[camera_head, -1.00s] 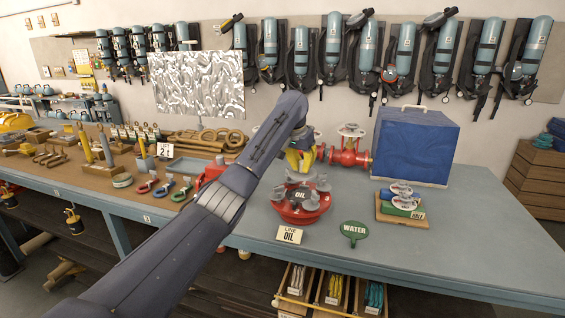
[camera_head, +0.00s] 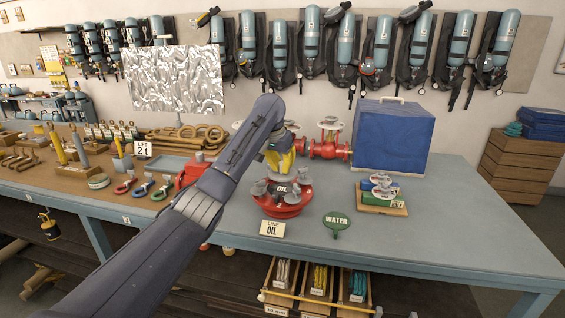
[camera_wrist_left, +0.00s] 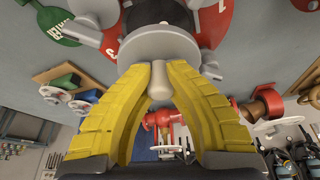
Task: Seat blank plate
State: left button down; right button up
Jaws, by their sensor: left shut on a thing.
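My left gripper (camera_head: 280,166) is over the red flange (camera_head: 282,209), which has grey clamps around its rim and an OIL label. In the left wrist view its yellow fingers (camera_wrist_left: 158,78) are shut on the grey knob of the round blank plate (camera_wrist_left: 160,47). The plate lies between the fingers and the red flange, whose numbered face (camera_wrist_left: 212,20) shows beyond it. The gripper and arm hide much of the plate in the head view, and I cannot tell whether it touches the flange. My right gripper is not in view.
A green WATER tag (camera_head: 336,222) and a LINE OIL card (camera_head: 271,229) lie in front of the flange. A red valve pipe (camera_head: 328,149) and a blue box (camera_head: 393,138) stand behind. A wooden board with stacked parts (camera_head: 382,208) is to the right. The table's right end is clear.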

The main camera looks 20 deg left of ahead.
aim_at(282, 174)
pick_arm(q)
jog(key=shift+f, duration=1.65)
jog(key=shift+f, duration=1.2)
dwell(0.6)
jog(key=c, duration=1.4)
grip_release()
jog(key=shift+o, duration=0.2)
jog(key=v, duration=1.2)
jog(key=shift+a, duration=0.1)
